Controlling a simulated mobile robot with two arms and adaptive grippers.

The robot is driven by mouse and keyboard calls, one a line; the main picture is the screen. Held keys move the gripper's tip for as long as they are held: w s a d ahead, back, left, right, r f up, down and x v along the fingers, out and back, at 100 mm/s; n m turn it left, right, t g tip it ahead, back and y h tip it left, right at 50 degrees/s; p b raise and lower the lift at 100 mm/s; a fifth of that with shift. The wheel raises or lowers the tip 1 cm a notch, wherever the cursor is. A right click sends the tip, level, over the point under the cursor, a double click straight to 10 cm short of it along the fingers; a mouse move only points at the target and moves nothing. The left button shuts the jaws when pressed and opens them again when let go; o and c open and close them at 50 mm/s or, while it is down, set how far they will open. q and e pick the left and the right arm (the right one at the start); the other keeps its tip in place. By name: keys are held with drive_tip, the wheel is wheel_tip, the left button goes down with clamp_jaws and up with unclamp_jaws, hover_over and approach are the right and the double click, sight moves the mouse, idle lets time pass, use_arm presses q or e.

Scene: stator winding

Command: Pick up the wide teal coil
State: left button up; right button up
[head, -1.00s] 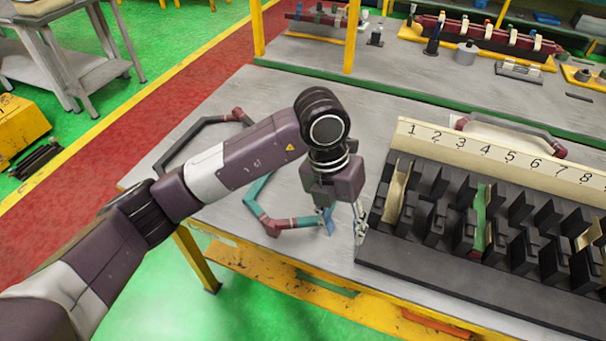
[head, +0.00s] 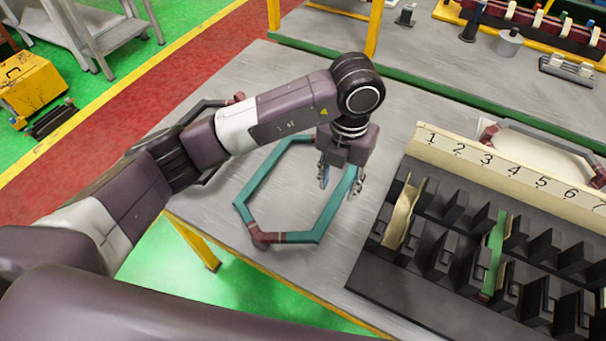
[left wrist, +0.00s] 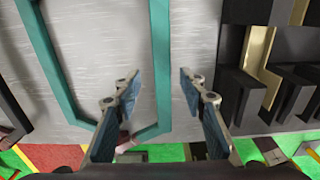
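The wide teal coil (head: 257,190) is a six-sided loop with dark red wraps at its near end. It lies on the grey table left of the black slotted stator. My left gripper (head: 340,184) is open above the coil's right side, pointing down. In the left wrist view, the coil's right long side (left wrist: 160,65) runs between the two spread blue-padded fingers of the left gripper (left wrist: 157,88), with a gap on each side. I cannot tell how far the fingertips are above the table. My right gripper is not in view.
The black slotted stator (head: 375,268) with a numbered cream strip (head: 520,176) stands close on the right. A dark coil (head: 200,112) lies partly hidden behind my left arm. Another coil (head: 550,131) lies behind the strip. Bare table shows beyond the gripper.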

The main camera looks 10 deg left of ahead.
sight(340, 193)
use_arm(q)
drive_tip(key=shift+s+f+p, duration=0.15)
drive_tip(key=shift+f+p, duration=0.5)
drive_tip(key=shift+f, duration=0.25)
drive_tip(key=f, duration=0.2)
drive_tip(key=shift+w+d+f+p, duration=0.25)
drive_tip(key=shift+w+f+p, duration=0.1)
drive_tip(key=shift+f, duration=0.45)
drive_tip(key=c, duration=1)
clamp_jaws()
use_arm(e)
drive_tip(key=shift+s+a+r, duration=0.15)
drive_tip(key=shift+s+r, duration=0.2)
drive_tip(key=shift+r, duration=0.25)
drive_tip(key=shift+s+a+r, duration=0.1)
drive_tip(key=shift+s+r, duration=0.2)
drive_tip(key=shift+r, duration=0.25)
